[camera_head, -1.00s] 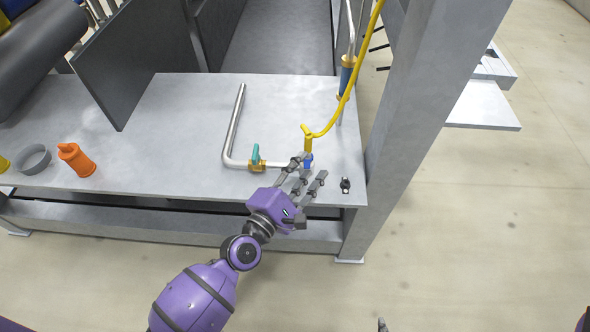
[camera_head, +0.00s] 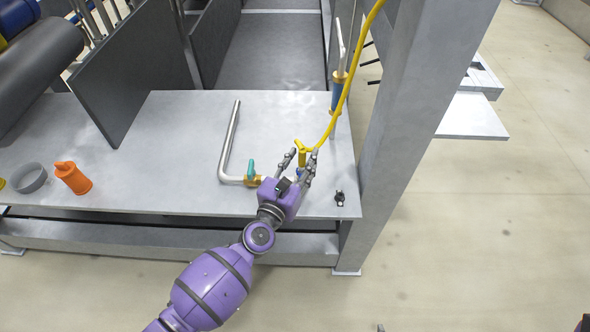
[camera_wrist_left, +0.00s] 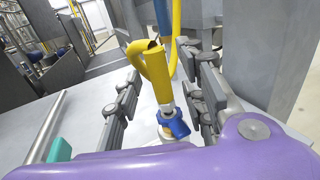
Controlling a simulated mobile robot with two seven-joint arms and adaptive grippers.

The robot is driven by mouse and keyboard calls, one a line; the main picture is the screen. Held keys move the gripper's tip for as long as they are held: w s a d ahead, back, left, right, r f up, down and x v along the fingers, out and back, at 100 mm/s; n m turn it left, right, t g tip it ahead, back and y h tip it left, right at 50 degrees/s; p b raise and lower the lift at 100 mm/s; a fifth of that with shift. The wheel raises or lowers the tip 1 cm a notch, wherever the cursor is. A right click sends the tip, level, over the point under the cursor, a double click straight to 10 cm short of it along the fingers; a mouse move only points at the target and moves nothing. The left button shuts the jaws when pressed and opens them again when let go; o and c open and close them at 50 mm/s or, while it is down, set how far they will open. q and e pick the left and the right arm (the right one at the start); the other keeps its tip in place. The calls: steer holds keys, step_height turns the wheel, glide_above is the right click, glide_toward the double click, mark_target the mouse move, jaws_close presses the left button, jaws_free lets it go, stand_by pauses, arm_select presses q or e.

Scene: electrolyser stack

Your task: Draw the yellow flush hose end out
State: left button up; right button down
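The yellow hose end (camera_head: 302,155) stands upright near the right front of the grey bench, with the yellow hose (camera_head: 341,105) running up from it. In the left wrist view the hose end (camera_wrist_left: 158,78) sits above a blue fitting (camera_wrist_left: 174,124). My left gripper (camera_head: 300,155) is open, with its fingers on either side of the hose end. In the left wrist view a gap shows between the left finger and the hose end; the right fingers look closer, and contact cannot be told. Only a small dark tip, perhaps of my right gripper (camera_head: 380,327), shows at the bottom edge.
A bent metal pipe (camera_head: 229,140) with a teal-handled valve (camera_head: 251,171) lies left of the gripper. A small black part (camera_head: 340,198) is to the right, near a thick grey post (camera_head: 400,140). An orange part (camera_head: 73,178) and a grey ring (camera_head: 29,178) stand at the left.

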arm_select(q)
steer(key=shift+w+d, duration=0.15)
steer(key=shift+w, duration=0.2)
steer(key=shift+c, duration=0.5)
jaws_close()
